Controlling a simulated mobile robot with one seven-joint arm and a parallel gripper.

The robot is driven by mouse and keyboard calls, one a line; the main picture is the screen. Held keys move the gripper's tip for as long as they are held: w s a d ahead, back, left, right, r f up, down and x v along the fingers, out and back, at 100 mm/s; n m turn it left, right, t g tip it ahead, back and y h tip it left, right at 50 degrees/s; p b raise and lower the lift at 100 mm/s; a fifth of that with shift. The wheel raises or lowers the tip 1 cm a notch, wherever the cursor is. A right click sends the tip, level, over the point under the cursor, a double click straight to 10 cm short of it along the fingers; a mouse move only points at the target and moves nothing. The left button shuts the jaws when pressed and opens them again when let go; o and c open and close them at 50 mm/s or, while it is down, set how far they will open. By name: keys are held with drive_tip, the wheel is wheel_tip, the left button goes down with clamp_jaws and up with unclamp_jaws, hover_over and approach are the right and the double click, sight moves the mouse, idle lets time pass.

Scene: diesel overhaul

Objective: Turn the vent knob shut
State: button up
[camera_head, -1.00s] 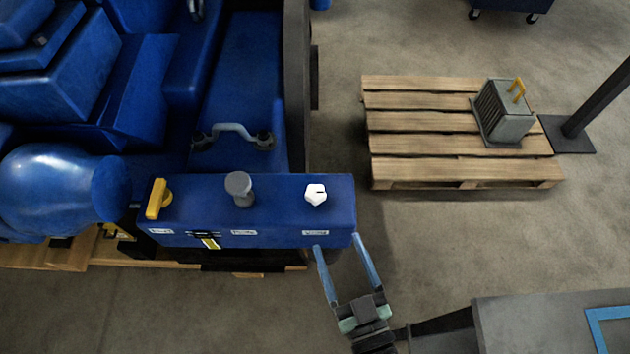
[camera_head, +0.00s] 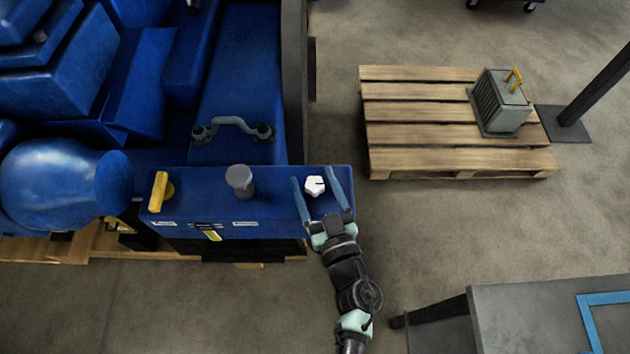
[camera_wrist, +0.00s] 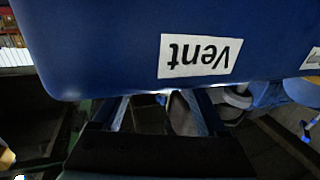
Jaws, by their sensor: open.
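The white vent knob (camera_head: 315,186) stands on top of the blue box at its right end in the head view. A dark line marks its top. My gripper (camera_head: 314,178) is open, with its two blue fingers reaching over the box on the left and right of the knob. I cannot tell whether the fingers touch it. In the wrist view, an upside-down "Vent" label (camera_wrist: 200,56) shows on the blue box's face, and my gripper's fingers (camera_wrist: 163,108) point past its edge. The knob cannot be made out there.
On the same blue box (camera_head: 275,205) stand a grey knob (camera_head: 240,180) and a yellow handle (camera_head: 159,192). A wooden pallet (camera_head: 415,128) with a grey finned block (camera_head: 500,103) lies at the right. A grey bench (camera_head: 535,310) is at the lower right.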

clamp_jaws()
idle(0.3)
